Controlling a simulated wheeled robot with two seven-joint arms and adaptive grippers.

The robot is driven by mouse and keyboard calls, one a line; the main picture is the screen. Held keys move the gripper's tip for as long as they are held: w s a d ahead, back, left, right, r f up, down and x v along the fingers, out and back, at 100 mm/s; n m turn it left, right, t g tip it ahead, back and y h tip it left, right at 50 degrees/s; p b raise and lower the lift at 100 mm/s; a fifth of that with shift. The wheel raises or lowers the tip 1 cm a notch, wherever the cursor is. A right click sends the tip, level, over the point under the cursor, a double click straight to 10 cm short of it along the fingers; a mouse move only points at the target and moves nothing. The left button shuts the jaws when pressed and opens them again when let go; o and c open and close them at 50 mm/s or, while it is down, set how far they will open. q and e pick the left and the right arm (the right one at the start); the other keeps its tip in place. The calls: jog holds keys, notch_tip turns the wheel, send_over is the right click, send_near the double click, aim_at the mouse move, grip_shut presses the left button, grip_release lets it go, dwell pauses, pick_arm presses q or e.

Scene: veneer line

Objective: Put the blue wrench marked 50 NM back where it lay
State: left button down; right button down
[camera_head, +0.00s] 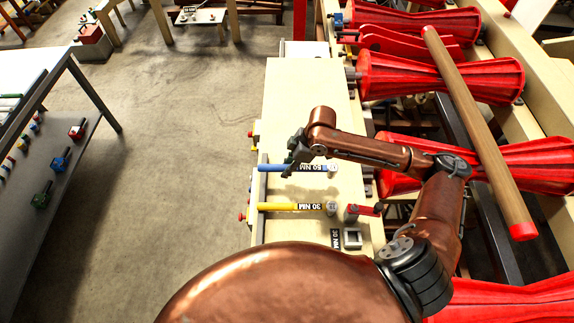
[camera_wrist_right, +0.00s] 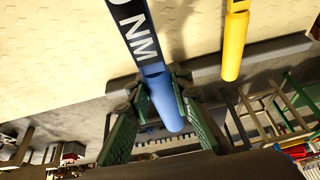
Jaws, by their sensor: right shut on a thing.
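The blue wrench (camera_head: 272,168) marked 50 NM lies across the pale bench (camera_head: 305,110), its handle end toward the left edge and its round head toward the right. My right gripper (camera_head: 293,160) is over its handle. In the right wrist view the green fingers of my right gripper (camera_wrist_right: 158,115) are on both sides of the blue wrench (camera_wrist_right: 160,88), shut on its handle near the end. I cannot tell whether the wrench touches the bench or hangs just above it. My left gripper is not in view.
A yellow wrench (camera_head: 278,207) marked 30 NM lies roughly parallel, nearer me. A red tool (camera_head: 362,211) and a grey square block (camera_head: 352,238) are right of it. Red rollers (camera_head: 440,78) with a wooden pole (camera_head: 478,125) stand to the right. The far bench top is clear.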

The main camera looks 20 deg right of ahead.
dwell(0.3)
jog(key=shift+r+p, duration=0.2)
jog(key=shift+p, duration=0.5)
notch_tip(320, 180, down, 3)
jog(key=shift+f+b, duration=0.15)
jog(key=shift+b, duration=0.3)
jog(key=shift+f, duration=1.4)
jog(key=shift+f, duration=0.55)
jog(key=c, duration=1.7)
grip_release()
jog(key=shift+o, duration=0.2)
jog(key=shift+f, duration=0.1)
